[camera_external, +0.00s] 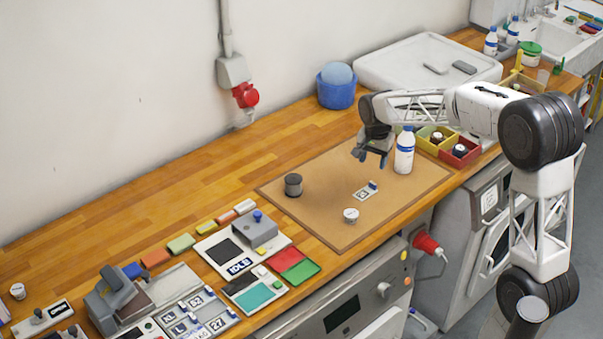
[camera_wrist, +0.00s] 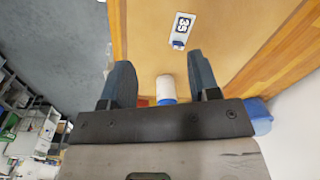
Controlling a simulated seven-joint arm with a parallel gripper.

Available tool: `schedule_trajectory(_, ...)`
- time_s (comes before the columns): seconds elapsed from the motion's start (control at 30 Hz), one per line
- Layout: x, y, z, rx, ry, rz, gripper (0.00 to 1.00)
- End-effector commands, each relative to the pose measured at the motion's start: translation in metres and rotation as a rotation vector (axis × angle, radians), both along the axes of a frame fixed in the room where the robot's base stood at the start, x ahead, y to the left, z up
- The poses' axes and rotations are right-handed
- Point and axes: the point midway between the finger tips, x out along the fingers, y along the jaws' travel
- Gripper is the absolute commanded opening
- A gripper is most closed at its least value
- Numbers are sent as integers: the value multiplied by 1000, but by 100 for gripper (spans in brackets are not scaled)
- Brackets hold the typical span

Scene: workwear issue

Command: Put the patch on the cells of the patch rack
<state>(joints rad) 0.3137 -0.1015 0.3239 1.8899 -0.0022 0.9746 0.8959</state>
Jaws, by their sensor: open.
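The patch (camera_external: 365,192) is a small white plate with dark characters and a blue knob, lying on the brown mat. In the wrist view the patch (camera_wrist: 181,28) reads like 35, with its blue end towards me. My gripper (camera_external: 369,158) is open and empty above the mat, behind the patch in the external view. Its two fingers (camera_wrist: 160,80) stand apart in the wrist view, with the patch beyond them.
A white bottle (camera_external: 404,152) with a blue cap stands close beside my gripper; it also shows between the fingers (camera_wrist: 166,88). A dark spool (camera_external: 293,185) and a small white jar (camera_external: 350,215) stand on the mat (camera_external: 320,221). Devices and coloured blocks crowd around the rack.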

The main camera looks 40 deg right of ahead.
Motion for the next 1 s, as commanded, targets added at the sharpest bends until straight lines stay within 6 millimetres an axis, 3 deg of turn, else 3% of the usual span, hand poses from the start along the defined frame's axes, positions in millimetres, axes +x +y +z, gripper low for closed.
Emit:
schedule_trajectory(0.2,-54,52,25,-21,-29,210,56)
schedule_trajectory(0.47,-122,104,42,-49,-59,456,56)
schedule_trajectory(0.77,-205,151,45,-88,-93,741,56)
schedule_trajectory(1.0,-270,180,35,-123,-119,965,56)
